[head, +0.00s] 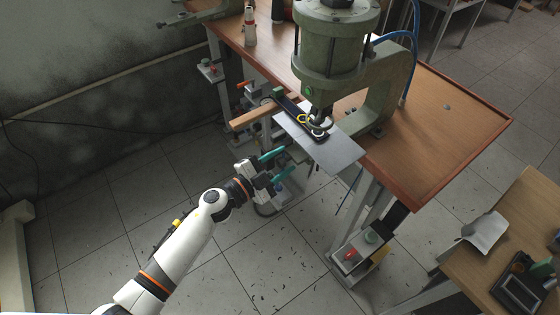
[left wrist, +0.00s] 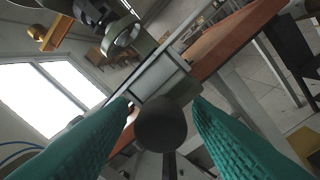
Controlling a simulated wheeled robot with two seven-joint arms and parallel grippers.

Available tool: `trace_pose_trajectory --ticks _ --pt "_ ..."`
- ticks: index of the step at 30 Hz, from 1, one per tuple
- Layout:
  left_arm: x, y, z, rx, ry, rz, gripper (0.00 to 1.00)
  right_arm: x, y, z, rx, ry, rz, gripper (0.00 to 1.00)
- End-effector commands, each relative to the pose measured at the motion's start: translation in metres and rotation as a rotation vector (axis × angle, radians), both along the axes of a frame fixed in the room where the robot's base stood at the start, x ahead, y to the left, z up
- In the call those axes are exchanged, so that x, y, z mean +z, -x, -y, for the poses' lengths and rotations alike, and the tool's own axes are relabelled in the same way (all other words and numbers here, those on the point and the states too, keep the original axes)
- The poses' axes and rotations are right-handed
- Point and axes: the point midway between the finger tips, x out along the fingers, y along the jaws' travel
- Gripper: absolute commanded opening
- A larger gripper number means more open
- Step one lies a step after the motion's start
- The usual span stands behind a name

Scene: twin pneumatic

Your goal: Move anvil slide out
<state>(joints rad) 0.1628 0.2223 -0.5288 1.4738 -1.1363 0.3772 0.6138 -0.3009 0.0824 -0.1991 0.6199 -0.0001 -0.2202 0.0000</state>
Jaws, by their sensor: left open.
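The green press (head: 335,55) stands on the wooden bench. Below its ram, a dark slide-like bar (head: 291,106) with a yellow ring lies on a flat grey plate (head: 342,152) at the bench's front edge. I cannot tell for sure which part is the anvil slide. My left gripper (head: 287,160) is open, with teal fingers, just in front of and below the plate. In the left wrist view, a round black knob (left wrist: 162,122) on a stem shows between the fingers, with no clear contact. Behind it is a pale framed metal part (left wrist: 160,75). My right gripper is not in view.
The wooden bench (head: 455,110) has clear room at right. A wooden bar (head: 252,117) sticks out at the bench's left front. Bench legs and a red-button box (head: 350,255) stand below. A second table (head: 480,265) is at lower right. The floor before the bench is open.

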Motion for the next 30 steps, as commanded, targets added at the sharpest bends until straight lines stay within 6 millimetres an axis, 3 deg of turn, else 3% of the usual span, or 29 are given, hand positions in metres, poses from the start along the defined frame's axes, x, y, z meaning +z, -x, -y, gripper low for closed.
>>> trace_pose_trajectory --ticks 5,13,20,30 --pt "0.000 0.000 0.000 0.000 0.000 0.000 0.44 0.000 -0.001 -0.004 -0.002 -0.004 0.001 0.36" --pt "0.000 0.000 0.000 0.000 0.000 0.000 0.00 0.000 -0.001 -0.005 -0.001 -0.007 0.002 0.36" --pt "0.000 0.004 -0.005 0.001 -0.001 -0.003 0.00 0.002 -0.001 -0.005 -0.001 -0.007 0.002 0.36" --pt "-0.002 0.055 -0.076 0.003 -0.006 -0.006 0.00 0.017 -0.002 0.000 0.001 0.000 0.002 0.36"
